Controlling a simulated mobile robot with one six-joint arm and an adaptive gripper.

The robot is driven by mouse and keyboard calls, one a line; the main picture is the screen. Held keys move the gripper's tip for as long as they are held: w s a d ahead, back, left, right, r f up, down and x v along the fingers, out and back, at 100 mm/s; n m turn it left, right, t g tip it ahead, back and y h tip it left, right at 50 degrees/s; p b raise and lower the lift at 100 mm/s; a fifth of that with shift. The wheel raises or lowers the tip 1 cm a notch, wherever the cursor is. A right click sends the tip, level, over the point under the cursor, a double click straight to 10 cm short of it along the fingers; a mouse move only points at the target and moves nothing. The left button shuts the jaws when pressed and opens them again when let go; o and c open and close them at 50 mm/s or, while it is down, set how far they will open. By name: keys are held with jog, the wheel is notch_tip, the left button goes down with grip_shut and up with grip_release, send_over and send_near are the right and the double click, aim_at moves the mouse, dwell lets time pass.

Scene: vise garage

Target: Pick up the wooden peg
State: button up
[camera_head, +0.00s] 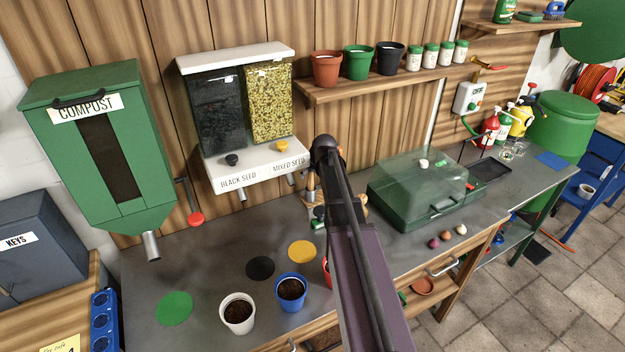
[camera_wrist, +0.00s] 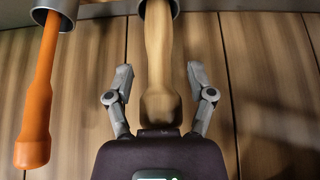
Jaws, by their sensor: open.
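The wooden peg (camera_wrist: 158,60) hangs in a grey ring in the wrist view, its thicker end down and its top cut off by the picture edge. My gripper (camera_wrist: 158,78) is open, with one finger on each side of the peg. Gaps show between both fingers and the wood. The peg's lower end is just above my gripper's dark body in the picture; I cannot tell whether they touch. In the head view my arm hides most of this spot.
An orange-handled tool (camera_wrist: 38,95) hangs in another ring left of the peg. In the head view, a seed dispenser (camera_head: 240,165) is left of my arm and a green propagator (camera_head: 415,205) right. White (camera_head: 238,322) and blue (camera_head: 291,305) pots stand on the grey bench.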

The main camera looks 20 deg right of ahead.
grip_shut()
jog(key=shift+r, duration=0.1)
dwell(0.4)
jog(key=shift+s+r+p, duration=0.2)
jog(key=shift+r+p, duration=0.2)
jog(key=shift+p, duration=0.15)
notch_tip(320, 180, up, 6)
jog(key=p, duration=0.5)
jog(key=shift+f, duration=0.25)
jog(key=s, duration=1.9)
jog(key=shift+s+d+r+p, duration=0.25)
jog(key=shift+s+d+p, duration=0.1)
jog(key=shift+p, duration=0.1)
jog(key=shift+w, duration=0.1)
